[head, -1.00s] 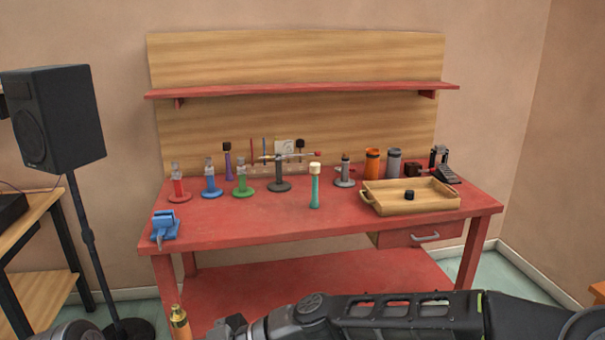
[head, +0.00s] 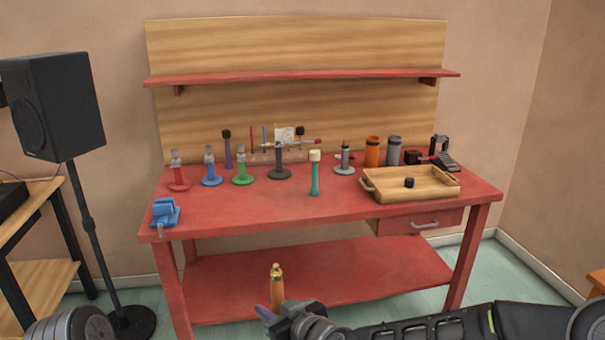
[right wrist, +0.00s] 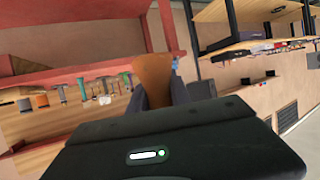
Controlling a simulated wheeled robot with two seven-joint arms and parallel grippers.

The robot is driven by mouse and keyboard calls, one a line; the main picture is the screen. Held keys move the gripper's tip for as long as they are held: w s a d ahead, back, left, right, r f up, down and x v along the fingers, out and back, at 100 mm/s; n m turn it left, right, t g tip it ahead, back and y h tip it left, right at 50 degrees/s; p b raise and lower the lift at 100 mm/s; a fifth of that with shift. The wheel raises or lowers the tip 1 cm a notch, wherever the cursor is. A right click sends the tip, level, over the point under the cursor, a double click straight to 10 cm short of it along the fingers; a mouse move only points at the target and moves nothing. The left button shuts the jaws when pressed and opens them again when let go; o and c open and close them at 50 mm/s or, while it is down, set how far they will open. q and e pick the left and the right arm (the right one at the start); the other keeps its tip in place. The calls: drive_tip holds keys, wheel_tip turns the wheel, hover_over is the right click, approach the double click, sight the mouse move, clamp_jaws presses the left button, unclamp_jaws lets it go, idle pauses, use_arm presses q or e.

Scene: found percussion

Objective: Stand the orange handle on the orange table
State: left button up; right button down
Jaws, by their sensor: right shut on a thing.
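The orange handle (head: 277,283) stands roughly upright in my right gripper (head: 272,312), in front of the red bench at the bottom of the head view. The gripper is shut on its lower part, and the fingers hide that part. In the right wrist view the orange-brown handle (right wrist: 152,76) sticks out between the two dark fingers of my right gripper (right wrist: 158,98). An orange tabletop corner (head: 597,281) shows at the right edge of the head view; most of that table is out of frame. My left gripper does not show.
The red bench (head: 250,220) carries several coloured handles on stands, a teal handle (head: 315,178), a blue vise (head: 165,213) and a wooden tray (head: 415,190). A speaker (head: 55,105) on a stand is at left. Bare floor (head: 500,280) lies between bench and orange table.

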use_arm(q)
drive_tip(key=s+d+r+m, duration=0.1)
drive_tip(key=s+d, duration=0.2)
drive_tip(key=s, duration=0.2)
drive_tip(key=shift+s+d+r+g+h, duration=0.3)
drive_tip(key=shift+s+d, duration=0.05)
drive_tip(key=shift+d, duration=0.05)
use_arm(e)
drive_tip(key=w+d+f+m+t+h, duration=0.1)
drive_tip(key=w+d+f+m+h, duration=0.1)
drive_tip(key=d, duration=1.1)
drive_tip(key=w+d+f+m+t+h, duration=0.1)
drive_tip(key=d+m+h, duration=0.4)
drive_tip(key=d, duration=0.8)
drive_tip(key=shift+w+d+f+t+h, duration=0.25)
drive_tip(key=shift+w+f+t+h, duration=0.15)
drive_tip(key=shift+w+f+h, duration=0.2)
drive_tip(key=v, duration=0.6)
drive_tip(key=shift+f, duration=0.1)
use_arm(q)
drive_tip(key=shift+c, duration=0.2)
